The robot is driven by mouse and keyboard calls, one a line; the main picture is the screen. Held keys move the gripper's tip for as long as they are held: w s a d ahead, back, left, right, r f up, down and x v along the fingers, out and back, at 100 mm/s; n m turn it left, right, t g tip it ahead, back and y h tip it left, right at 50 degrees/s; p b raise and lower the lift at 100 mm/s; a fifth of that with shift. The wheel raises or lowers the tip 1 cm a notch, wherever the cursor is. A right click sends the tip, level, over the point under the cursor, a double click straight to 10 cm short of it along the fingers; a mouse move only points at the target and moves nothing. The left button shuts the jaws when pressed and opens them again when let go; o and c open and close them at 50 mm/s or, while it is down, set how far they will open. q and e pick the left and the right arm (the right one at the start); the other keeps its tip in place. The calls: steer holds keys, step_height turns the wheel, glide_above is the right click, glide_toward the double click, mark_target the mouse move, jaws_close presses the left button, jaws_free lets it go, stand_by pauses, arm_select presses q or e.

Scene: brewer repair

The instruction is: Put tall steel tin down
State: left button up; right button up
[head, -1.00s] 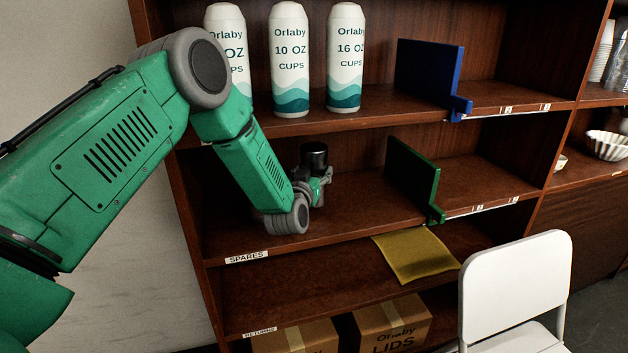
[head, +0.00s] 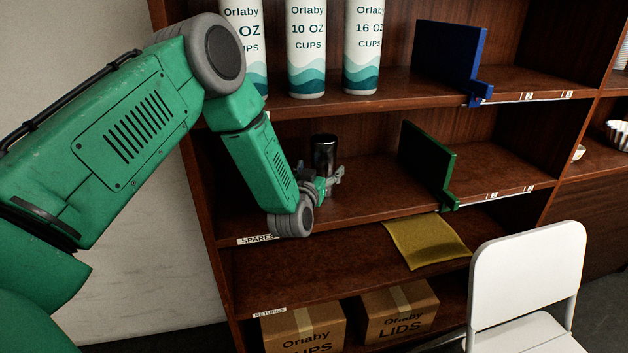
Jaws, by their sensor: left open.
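The tall steel tin (head: 324,153) is a dark, shiny cylinder standing upright on the middle shelf (head: 375,193), the one labelled SPARES. My left arm reaches in from the left, and my left gripper (head: 334,178) is at the tin's lower front. Its fingers are open. The gripper hides the tin's base, so I cannot tell whether a finger still touches it. My right gripper is out of view.
A green divider (head: 427,163) stands on the same shelf to the right, with free room between. Cup sleeves (head: 306,50) and a blue divider (head: 450,55) are above. A yellow cloth (head: 428,241) and boxes (head: 400,310) are below. A white chair (head: 527,270) stands at front right.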

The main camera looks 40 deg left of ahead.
arm_select(q)
steer(key=v, duration=0.8)
steer(key=s+d+f+m+g+h, duration=0.2)
steer(key=s+d+f+g+h, duration=0.15)
steer(key=s+f, duration=0.4)
steer(key=s+d+f+m+g+h, duration=0.1)
steer(key=s+d+f+g+h, duration=0.1)
steer(key=s+d+f+g, duration=0.5)
steer(key=s+f+g, duration=0.3)
steer(key=s+f, duration=0.1)
steer(key=s, duration=0.7)
steer(key=s+d+f+m+g, duration=0.1)
steer(key=s+f+g, duration=0.2)
steer(key=s, duration=0.9)
step_height(320, 180, down, 2)
steer(key=shift+f, duration=0.1)
steer(key=shift+w, duration=0.15)
